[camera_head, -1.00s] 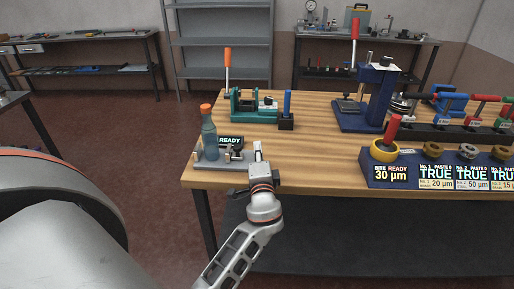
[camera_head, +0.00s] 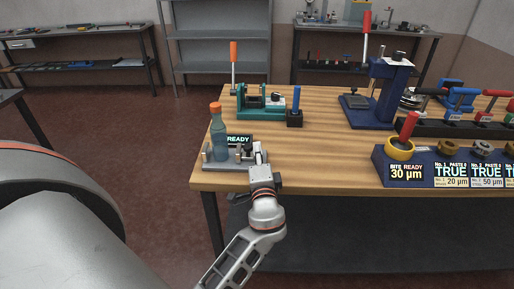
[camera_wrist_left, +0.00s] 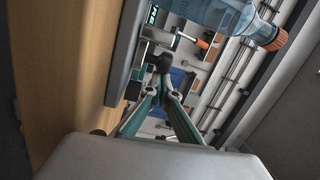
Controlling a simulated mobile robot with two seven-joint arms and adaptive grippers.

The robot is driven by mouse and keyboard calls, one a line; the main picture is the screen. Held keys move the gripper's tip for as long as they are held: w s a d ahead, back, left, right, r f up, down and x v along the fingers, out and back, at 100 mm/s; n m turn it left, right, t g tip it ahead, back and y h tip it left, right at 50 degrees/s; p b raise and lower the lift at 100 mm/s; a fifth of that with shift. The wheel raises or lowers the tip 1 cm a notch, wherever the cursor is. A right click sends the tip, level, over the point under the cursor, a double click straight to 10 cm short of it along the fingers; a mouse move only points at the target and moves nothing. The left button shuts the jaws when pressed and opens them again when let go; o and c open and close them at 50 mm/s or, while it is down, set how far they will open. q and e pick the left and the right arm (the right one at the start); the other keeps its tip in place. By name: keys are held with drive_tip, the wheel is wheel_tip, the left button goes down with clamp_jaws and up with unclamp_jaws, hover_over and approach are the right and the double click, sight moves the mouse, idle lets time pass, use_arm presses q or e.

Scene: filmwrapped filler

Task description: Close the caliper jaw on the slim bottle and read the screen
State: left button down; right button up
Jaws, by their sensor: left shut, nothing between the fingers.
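The slim bottle (camera_head: 217,135), clear blue with an orange cap, stands upright on the grey caliper base (camera_head: 222,165) at the table's near left corner. Its top also shows in the left wrist view (camera_wrist_left: 228,14). Small posts and jaw parts (camera_head: 239,155) sit right of the bottle; whether the jaw touches it I cannot tell. The screen (camera_head: 239,140) behind reads READY. My left gripper (camera_head: 258,150) is shut and empty at the base's right end; its fingertips (camera_wrist_left: 164,66) meet in the left wrist view. Contact with the caliper is unclear. My right gripper is out of view.
A green fixture (camera_head: 262,103) with an orange-handled lever and a blue-handled block (camera_head: 295,112) stand behind. A blue press (camera_head: 385,95) and a gauge stand (camera_head: 407,172) reading BITE READY 30 µm are to the right. Bare wooden tabletop (camera_head: 325,160) lies between.

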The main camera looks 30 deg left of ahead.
sight(242, 157)
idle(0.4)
use_arm(q)
drive_tip(key=shift+s+a+p, duration=0.1)
drive_tip(key=shift+s+a, duration=0.3)
drive_tip(key=shift+a, duration=0.25)
drive_tip(key=shift+s+a+p, duration=0.1)
drive_tip(key=shift+s+a, duration=0.3)
drive_tip(key=shift+a, duration=0.3)
drive_tip(key=shift+s+a+p, duration=0.1)
drive_tip(key=shift+s+a, duration=0.3)
drive_tip(key=shift+a, duration=0.25)
